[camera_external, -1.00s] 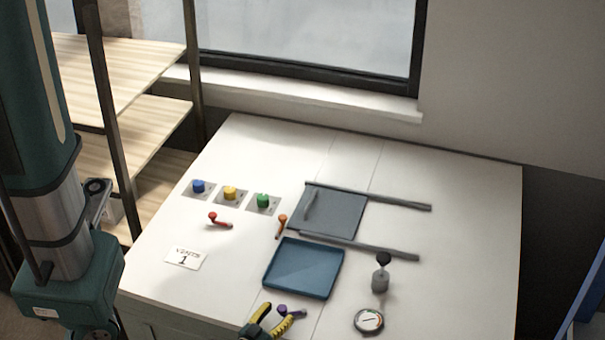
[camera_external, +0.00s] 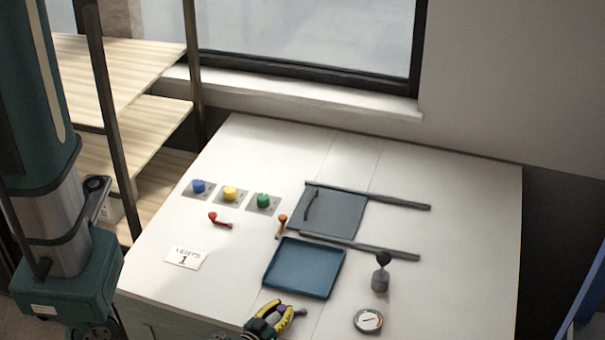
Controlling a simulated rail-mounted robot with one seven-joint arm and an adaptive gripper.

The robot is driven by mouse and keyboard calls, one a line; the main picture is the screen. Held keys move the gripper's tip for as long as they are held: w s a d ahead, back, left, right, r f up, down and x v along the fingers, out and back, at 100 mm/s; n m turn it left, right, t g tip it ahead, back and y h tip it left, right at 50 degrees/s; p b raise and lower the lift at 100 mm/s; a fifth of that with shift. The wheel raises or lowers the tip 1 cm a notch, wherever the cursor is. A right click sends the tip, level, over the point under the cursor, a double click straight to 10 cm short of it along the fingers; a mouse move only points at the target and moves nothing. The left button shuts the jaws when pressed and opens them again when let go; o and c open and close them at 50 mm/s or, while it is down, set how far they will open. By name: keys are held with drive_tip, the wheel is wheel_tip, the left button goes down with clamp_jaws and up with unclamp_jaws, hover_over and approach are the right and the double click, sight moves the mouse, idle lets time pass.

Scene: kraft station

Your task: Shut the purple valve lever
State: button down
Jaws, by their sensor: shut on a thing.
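The purple valve lever (camera_external: 281,309) is at the front edge of the white table, just below the blue tray. Its knob is mostly covered by my fingers, and a grey part of the lever (camera_external: 301,313) sticks out to the right of them. My gripper (camera_external: 285,309), with yellow fingers, reaches in from the bottom edge of the picture. It is shut on the purple valve lever, with one finger on each side of it. The lever's pivot is hard to make out.
A blue tray (camera_external: 303,293) lies close behind my gripper. A round gauge (camera_external: 368,320) and a black-knobbed post (camera_external: 381,279) stand to the right. Red (camera_external: 219,221) and orange (camera_external: 282,226) levers and a label card (camera_external: 186,257) are farther back.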

drive_tip(key=shift+w+r+m+g+h+p, duration=0.1)
drive_tip(key=shift+w+m+g+h+p, duration=0.3)
drive_tip(key=shift+m+g+h+p, duration=0.35)
drive_tip(key=c, duration=0.8)
unclamp_jaws()
drive_tip(key=shift+s+a, duration=0.1)
drive_tip(key=v, duration=1.2)
drive_tip(key=shift+f, duration=0.25)
